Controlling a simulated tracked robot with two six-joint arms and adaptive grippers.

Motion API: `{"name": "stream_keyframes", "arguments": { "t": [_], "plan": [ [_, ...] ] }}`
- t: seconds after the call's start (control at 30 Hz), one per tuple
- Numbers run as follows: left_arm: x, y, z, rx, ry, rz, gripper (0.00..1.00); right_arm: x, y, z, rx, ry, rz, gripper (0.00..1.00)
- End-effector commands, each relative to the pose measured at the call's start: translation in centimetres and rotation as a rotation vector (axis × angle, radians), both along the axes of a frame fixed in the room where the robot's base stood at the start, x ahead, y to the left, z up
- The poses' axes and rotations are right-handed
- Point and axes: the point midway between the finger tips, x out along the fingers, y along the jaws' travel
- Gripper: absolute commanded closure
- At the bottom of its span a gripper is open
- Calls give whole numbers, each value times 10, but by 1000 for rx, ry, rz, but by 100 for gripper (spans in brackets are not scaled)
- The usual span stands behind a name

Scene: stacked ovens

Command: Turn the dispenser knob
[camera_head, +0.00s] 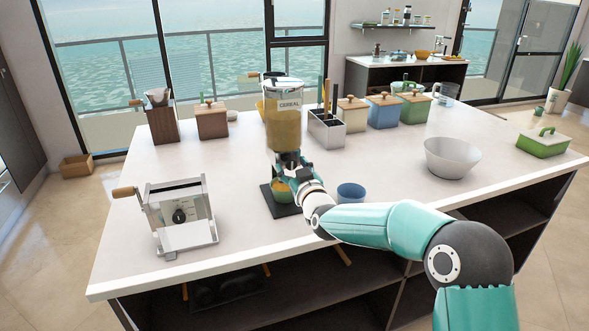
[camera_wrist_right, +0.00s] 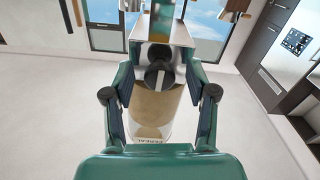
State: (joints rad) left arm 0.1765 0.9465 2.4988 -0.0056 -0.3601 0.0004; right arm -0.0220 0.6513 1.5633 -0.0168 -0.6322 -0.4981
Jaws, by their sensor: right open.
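The cereal dispenser (camera_head: 283,128), a clear canister of tan cereal labelled CEREAL, stands upright on the white island. My right gripper (camera_head: 287,166) is at the dispenser's lower part, under the canister. In the right wrist view the dispenser (camera_wrist_right: 155,108) appears upside down, with its dark round knob (camera_wrist_right: 158,75) in front of it. My right gripper (camera_wrist_right: 160,62) is open there, one finger on each side of the knob. Whether the fingers touch it I cannot tell. The gripper hides the knob in the head view. My left gripper is not in view.
A yellow-green bowl (camera_head: 281,192) is on the dispenser's black base (camera_head: 284,208), partly behind my right gripper. A blue cup (camera_head: 351,193) stands close to the right of my wrist. A cranked metal machine (camera_head: 182,214) stands at left. The island's front middle (camera_head: 262,232) is clear.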

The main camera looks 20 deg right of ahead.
Motion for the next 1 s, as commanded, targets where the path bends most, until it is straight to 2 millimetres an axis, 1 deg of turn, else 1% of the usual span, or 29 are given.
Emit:
{"name": "stream_keyframes", "arguments": {
  "t": [0.17, 0.27, 0.37, 0.7, 0.8, 0.9, 1.0],
  "plan": [
    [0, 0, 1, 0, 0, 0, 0, -4, 0, 0, 0, 0, 0, 43],
    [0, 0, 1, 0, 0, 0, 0, -12, -1, 0, 0, 1, 0, 43],
    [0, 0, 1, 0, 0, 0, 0, -26, -1, 0, 0, 1, 0, 43],
    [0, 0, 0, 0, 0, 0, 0, -88, -3, -1, 0, 1, 0, 43],
    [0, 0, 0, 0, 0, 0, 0, -103, -4, -1, 0, 1, 0, 43],
    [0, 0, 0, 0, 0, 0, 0, -113, -4, -1, 0, 0, 0, 43],
    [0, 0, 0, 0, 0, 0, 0, -118, -4, -1, 0, 1, 0, 43]
  ]
}}
